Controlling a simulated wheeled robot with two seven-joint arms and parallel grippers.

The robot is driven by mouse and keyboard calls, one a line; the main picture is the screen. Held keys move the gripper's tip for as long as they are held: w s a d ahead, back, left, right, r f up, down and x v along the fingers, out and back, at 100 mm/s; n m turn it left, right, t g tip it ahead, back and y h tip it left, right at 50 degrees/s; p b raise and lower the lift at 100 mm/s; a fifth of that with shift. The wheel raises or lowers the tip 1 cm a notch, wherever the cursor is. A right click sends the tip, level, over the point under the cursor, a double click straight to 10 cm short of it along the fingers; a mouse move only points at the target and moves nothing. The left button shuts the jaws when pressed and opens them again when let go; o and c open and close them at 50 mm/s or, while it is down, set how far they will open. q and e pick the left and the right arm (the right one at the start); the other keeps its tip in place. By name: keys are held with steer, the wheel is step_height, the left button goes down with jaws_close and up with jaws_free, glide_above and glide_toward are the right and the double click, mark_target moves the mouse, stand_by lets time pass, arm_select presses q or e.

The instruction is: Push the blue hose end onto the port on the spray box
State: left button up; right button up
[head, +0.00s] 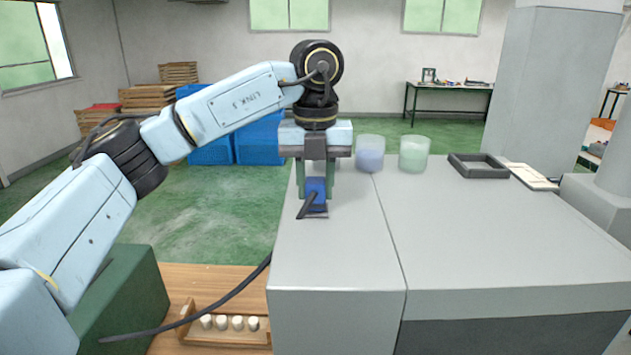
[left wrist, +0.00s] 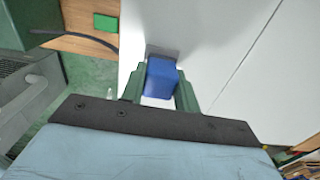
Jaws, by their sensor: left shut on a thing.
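The blue hose end (head: 316,190) is a small blue block between the fingers of my left gripper (head: 317,185), low over the near-left part of a grey box top (head: 335,255). It also shows in the left wrist view (left wrist: 161,78), with a green finger on each side. My left gripper is shut on it. A short dark strip (head: 307,205) slants down from the blue block, with a small dark patch beneath. A black hose (head: 215,305) rises from lower left to the box's left edge; its link to the blue block is unclear. I cannot make out a port. My right gripper is not in view.
A dark open tray (head: 478,166) lies farther right. A wooden rack (head: 187,332) with several white pegs is at the lower left. The grey top right of my gripper is clear.

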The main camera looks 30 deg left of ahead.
arm_select(q)
steer(key=shift+f, duration=0.1)
stand_by(0.4)
steer(key=o, duration=1.5)
steer(key=shift+r+p, duration=2.4)
steer(key=shift+r, duration=0.65)
step_height(320, 180, up, 13)
steer(key=shift+r+p, duration=0.15)
steer(key=shift+p, duration=1)
